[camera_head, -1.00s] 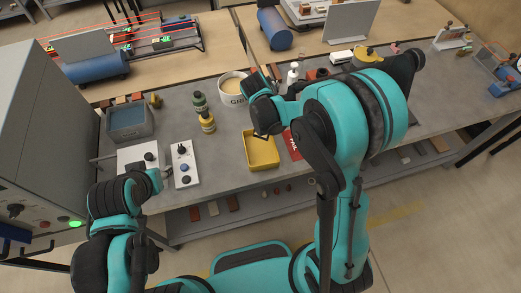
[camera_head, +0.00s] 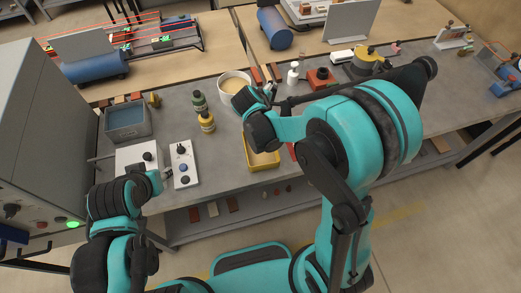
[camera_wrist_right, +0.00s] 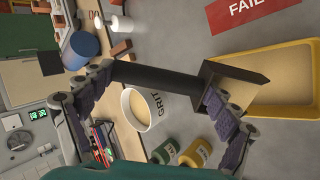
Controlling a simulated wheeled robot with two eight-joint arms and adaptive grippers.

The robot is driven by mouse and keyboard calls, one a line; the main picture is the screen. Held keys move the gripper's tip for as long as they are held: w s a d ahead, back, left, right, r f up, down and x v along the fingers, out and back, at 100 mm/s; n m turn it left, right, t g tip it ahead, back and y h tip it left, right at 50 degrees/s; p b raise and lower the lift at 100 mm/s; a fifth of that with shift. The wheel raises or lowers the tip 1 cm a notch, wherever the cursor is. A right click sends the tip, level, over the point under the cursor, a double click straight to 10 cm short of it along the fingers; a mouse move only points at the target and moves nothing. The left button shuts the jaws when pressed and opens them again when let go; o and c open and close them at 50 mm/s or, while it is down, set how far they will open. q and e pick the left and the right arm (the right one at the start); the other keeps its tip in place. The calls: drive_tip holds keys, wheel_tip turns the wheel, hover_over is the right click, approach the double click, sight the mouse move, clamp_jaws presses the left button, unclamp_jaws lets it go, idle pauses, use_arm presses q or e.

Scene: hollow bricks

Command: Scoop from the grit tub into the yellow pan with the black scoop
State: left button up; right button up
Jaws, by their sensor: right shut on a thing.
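The white grit tub (camera_head: 235,82) stands at the back of the grey bench, and its GRIT label and tan fill show in the right wrist view (camera_wrist_right: 140,106). The yellow pan (camera_head: 262,164) lies in front of it, partly behind my right arm. Its floor looks tan in the right wrist view (camera_wrist_right: 284,62). My right gripper (camera_wrist_right: 158,82) is shut on the black scoop (camera_wrist_right: 165,79). The scoop's bowl, with some tan inside, is beside the pan's edge in that view; its height above the pan is unclear. My left gripper (camera_head: 166,178) is by the white switch boxes; its jaws are unclear.
A green bottle (camera_head: 199,101) and a yellow bottle (camera_head: 207,121) stand left of the tub and pan. A red FAIL card (camera_wrist_right: 240,12) lies beside the pan. A grey-blue bin (camera_head: 127,122) and white switch boxes (camera_head: 183,164) are further left.

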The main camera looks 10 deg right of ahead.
drive_tip(key=shift+s+a+r+t+h+b, duration=0.2)
drive_tip(key=shift+s+a+t+h+b, duration=0.1)
drive_tip(key=shift+s+a+t+b, duration=0.15)
drive_tip(key=shift+s+r, duration=0.25)
drive_tip(key=shift+r, duration=0.05)
drive_tip(key=shift+s+a+t+h+b, duration=0.5)
drive_tip(key=shift+t+b, duration=0.05)
drive_tip(key=shift+b, duration=0.35)
drive_tip(key=shift+s+a+r+t+b, duration=0.2)
drive_tip(key=shift+s+r+t+b, duration=0.1)
drive_tip(key=shift+b, duration=0.05)
drive_tip(key=shift+r, duration=0.1)
drive_tip(key=shift+c, duration=0.2)
